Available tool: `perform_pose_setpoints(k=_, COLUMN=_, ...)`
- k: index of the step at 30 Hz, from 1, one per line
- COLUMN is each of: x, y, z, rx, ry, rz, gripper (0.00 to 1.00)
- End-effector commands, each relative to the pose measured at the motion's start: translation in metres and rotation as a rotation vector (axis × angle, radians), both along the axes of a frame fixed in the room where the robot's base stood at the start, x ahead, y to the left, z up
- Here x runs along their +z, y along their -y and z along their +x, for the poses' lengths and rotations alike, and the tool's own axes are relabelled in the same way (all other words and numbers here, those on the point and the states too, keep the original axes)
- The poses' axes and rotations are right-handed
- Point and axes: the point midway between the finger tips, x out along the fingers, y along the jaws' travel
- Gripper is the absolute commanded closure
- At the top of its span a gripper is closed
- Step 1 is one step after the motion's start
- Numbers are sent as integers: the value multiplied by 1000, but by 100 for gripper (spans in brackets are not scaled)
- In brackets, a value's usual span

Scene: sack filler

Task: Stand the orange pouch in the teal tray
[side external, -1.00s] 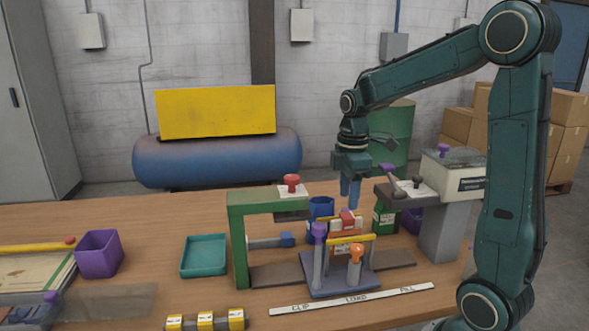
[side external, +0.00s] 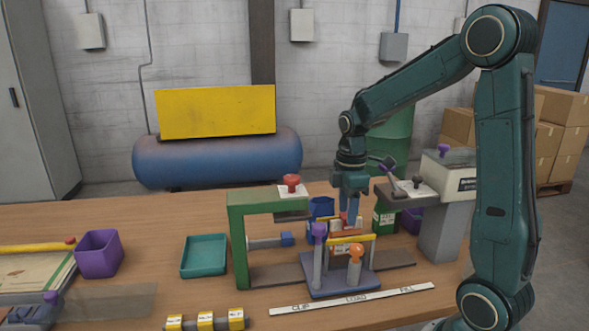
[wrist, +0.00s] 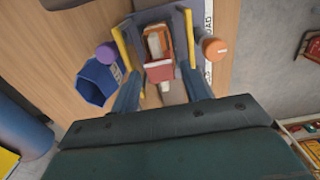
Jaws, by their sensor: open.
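The orange pouch (side external: 345,248) stands in the blue-grey clamp fixture (side external: 345,288) in the middle of the bench, partly hidden by the yellow bar and posts. In the wrist view the pouch (wrist: 159,70) shows a red-orange body and a pale top part between my fingers. My gripper (side external: 350,217) is open, pointing down over the fixture, with its fingertips low around the pouch. In the wrist view my gripper (wrist: 160,92) has one finger on each side of it; contact is not clear. The teal tray (side external: 204,273) lies left of the green frame and looks empty.
The green frame (side external: 239,240) with a red knob stands between tray and fixture. A blue bin (side external: 320,207) is behind the fixture. A grey machine (side external: 447,220) with a lever stands right. A purple bin (side external: 99,255) is left of the tray. Yellow-labelled blocks (side external: 205,321) lie in front.

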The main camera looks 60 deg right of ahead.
Motion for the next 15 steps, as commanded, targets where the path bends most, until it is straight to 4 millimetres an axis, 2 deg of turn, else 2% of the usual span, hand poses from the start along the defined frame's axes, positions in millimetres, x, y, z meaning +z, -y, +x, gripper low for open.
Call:
perform_pose_setpoints(k=6, x=-19, y=0, z=0, rx=0, ry=-2, rz=1, gripper=55)
perform_pose_setpoints(k=15, x=-33, y=0, z=0, rx=0, ry=-2, rz=1, gripper=55)
